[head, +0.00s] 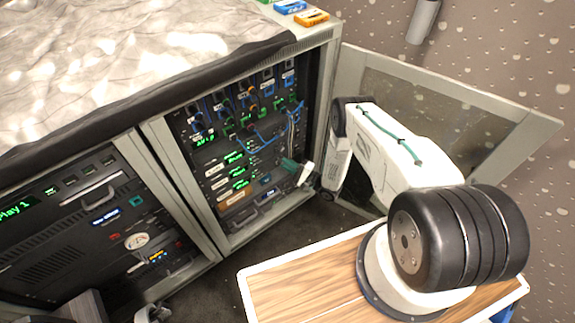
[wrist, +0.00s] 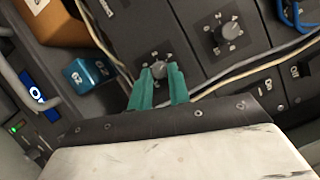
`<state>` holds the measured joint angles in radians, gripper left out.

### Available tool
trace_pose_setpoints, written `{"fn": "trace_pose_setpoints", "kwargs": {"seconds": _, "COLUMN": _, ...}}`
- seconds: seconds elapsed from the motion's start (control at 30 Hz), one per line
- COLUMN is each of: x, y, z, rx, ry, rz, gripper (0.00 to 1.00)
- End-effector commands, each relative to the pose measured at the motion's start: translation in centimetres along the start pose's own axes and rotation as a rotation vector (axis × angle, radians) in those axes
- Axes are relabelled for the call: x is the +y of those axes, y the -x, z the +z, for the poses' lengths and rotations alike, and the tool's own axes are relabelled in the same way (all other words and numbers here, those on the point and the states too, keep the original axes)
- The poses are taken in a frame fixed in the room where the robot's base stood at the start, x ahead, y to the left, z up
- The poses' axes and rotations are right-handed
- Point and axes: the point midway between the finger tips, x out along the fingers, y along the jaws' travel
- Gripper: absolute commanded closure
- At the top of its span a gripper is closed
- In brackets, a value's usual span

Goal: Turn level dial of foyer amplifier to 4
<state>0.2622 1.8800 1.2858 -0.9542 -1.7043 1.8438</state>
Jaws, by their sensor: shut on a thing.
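In the wrist view, a small grey dial (wrist: 158,68) with pale scale marks around it sits on a dark panel. My gripper (wrist: 160,73) has its two green fingers on either side of this dial and is shut on it. The fingers hide part of the knob and scale, and I cannot read its setting. A second dial (wrist: 222,36) with a numbered scale is to the upper right, untouched. In the head view, my gripper (head: 290,165) reaches the lower right of the open rack (head: 325,42); the dial is too small to make out there. I cannot read which amplifier is the foyer one.
A blue block (wrist: 84,76) and an orange block (wrist: 58,22) are at the left. In the head view, the open glazed door (head: 470,115) stands right behind my arm.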

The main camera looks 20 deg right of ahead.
Motion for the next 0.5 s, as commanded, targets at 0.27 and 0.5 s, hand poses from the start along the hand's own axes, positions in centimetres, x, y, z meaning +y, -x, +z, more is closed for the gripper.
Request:
{"fn": "trace_pose_setpoints", "kwargs": {"seconds": 0.27, "x": -0.01, "y": 0.0, "z": -0.1, "rx": 0.003, "ry": 0.002, "rz": 0.001, "gripper": 0.7}}
{"fn": "trace_pose_setpoints", "kwargs": {"seconds": 0.5, "x": -0.01, "y": -0.01, "z": -0.06, "rx": 0.001, "ry": 0.001, "rz": 0.001, "gripper": 0.6}}
